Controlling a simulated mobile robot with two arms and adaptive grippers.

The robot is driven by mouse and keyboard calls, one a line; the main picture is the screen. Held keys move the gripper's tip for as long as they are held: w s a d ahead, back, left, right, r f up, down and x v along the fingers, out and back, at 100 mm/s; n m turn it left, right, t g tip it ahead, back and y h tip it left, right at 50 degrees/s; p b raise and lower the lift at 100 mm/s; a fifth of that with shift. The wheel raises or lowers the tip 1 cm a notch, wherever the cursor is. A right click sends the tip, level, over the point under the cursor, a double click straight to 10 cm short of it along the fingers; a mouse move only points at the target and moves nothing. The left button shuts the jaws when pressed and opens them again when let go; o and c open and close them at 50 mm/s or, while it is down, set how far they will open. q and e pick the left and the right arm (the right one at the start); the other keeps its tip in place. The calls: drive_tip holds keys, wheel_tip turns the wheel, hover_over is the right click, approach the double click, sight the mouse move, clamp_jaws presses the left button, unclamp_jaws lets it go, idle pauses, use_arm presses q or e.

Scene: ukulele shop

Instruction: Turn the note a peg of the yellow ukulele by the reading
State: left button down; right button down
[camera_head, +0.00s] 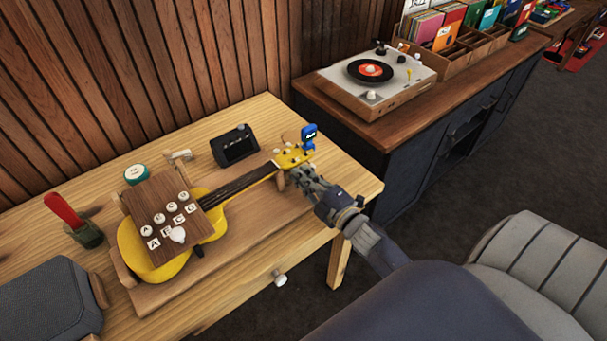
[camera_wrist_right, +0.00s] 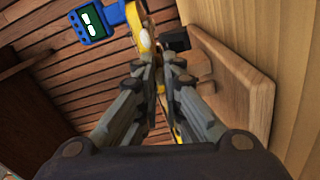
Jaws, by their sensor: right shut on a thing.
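The yellow ukulele (camera_head: 125,243) lies on a wooden cradle on the table, its neck pointing right and away. Pale tuning pegs (camera_head: 276,151) show at the far side of its headstock (camera_head: 291,157). A blue clip-on tuner (camera_head: 309,137) sits at the headstock's end; its lit screen shows in the right wrist view (camera_wrist_right: 91,21), but I cannot read it. My right gripper (camera_head: 301,174) is at the headstock's near side, shut on a peg that its fingers hide. I cannot tell which note this peg belongs to. My left gripper is out of view.
A wooden board (camera_head: 150,193) with white knobs and letter tiles covers part of the ukulele's body. A black device (camera_head: 235,146) stands behind the neck. A red-handled tool (camera_head: 64,210) and a dark speaker (camera_head: 45,300) are at left. A record player (camera_head: 375,80) is on the cabinet behind.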

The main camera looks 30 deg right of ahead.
drive_tip(key=m+p, duration=0.1)
drive_tip(key=m, duration=0.3)
drive_tip(key=shift+r+p, duration=0.1)
drive_tip(key=shift+p, duration=0.2)
drive_tip(key=shift+m+p, duration=0.45)
drive_tip(key=shift+m, duration=1.05)
drive_tip(key=c, duration=1.7)
unclamp_jaws()
drive_tip(key=shift+s+d, duration=0.15)
drive_tip(key=shift+s, duration=1.85)
drive_tip(key=shift+s+d, duration=0.15)
drive_tip(key=shift+s, duration=1.85)
